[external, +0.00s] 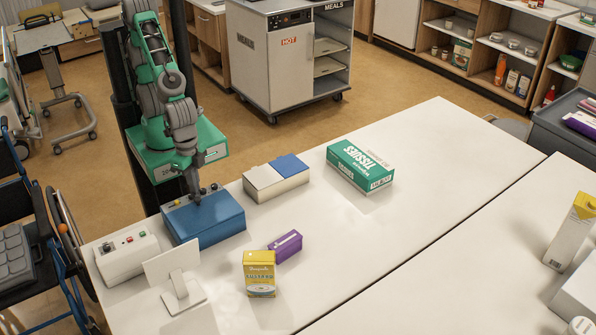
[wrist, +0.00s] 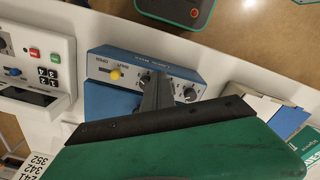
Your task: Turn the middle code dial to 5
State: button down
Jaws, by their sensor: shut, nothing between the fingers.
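The blue lock box (external: 208,222) stands at the table's left end. In the wrist view its panel (wrist: 112,53) carries a yellow knob (wrist: 115,74) and small dark dials with white marks. One dial (wrist: 146,79) shows just left of my fingers and another dial (wrist: 190,93) to their right. My gripper (external: 197,199) is shut and empty, pointing down at the panel. In the wrist view my fingers (wrist: 160,77) cover the middle of the dial row, so the middle dial and its setting are mostly hidden. I cannot tell whether the fingertips touch it.
A white control box (external: 127,256) with red and green buttons stands left of the lock box. A white-and-blue box (external: 276,180) and a green tissue box (external: 360,167) are to the right. A yellow carton (external: 259,275), a purple box (external: 286,246) and a white stand (external: 175,285) are in front.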

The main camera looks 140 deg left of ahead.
jog(key=shift+a, duration=0.15)
jog(key=shift+s+a+p, duration=0.2)
jog(key=shift+p, duration=0.3)
jog(key=shift+s+a+p, duration=0.15)
jog(key=shift+a+p, duration=0.15)
jog(key=shift+a, duration=0.2)
jog(key=shift+s, duration=0.1)
notch_tip(320, 180, up, 6)
jog(key=p, duration=0.5)
jog(key=shift+s+p, duration=0.3)
jog(key=shift+s, duration=0.05)
